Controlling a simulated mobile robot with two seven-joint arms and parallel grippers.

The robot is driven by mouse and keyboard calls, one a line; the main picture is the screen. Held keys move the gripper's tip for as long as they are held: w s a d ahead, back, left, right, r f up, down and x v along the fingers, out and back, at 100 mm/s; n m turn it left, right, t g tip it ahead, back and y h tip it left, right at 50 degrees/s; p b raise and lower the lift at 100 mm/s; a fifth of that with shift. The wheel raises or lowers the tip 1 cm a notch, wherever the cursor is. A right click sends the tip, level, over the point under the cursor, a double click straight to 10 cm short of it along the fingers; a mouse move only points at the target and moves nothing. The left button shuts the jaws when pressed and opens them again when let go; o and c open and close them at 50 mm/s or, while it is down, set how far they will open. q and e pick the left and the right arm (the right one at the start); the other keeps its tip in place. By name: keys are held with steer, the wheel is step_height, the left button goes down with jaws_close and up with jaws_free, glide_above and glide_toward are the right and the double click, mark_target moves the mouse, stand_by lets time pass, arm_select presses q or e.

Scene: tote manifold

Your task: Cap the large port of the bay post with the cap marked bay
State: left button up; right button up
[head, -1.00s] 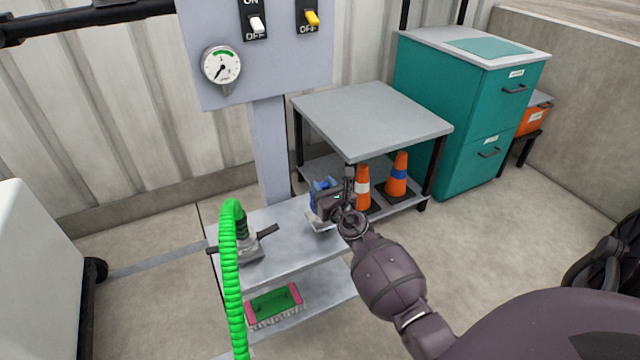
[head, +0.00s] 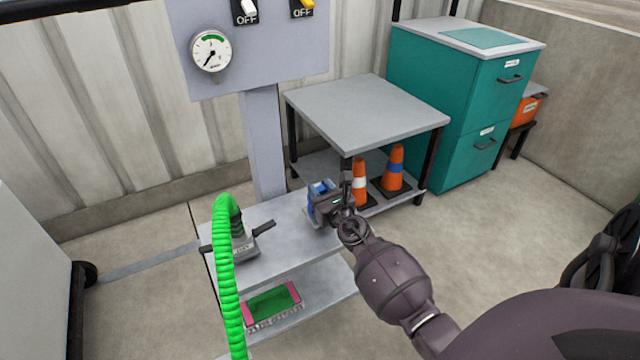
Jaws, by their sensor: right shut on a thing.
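A blue and grey fitting (head: 312,210) stands at the right end of the bench's upper shelf. It may be the bay post, but I can read no marking on it. My right gripper (head: 338,200) is at the right side of this fitting and covers part of it. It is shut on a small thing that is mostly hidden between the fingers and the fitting. I cannot tell whether that is the cap or whether it touches a port. My left gripper is not in view.
A green hose (head: 225,275) rises to a grey labelled fitting (head: 240,250) with a dark handle. The bench (head: 285,240) has a green and pink item (head: 272,303) below. A grey table (head: 365,112), orange cones (head: 393,172) and a teal cabinet (head: 450,120) stand behind.

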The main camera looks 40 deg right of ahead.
steer(key=o, duration=1.1)
steer(key=shift+v, duration=5.4)
steer(key=shift+c, duration=0.4)
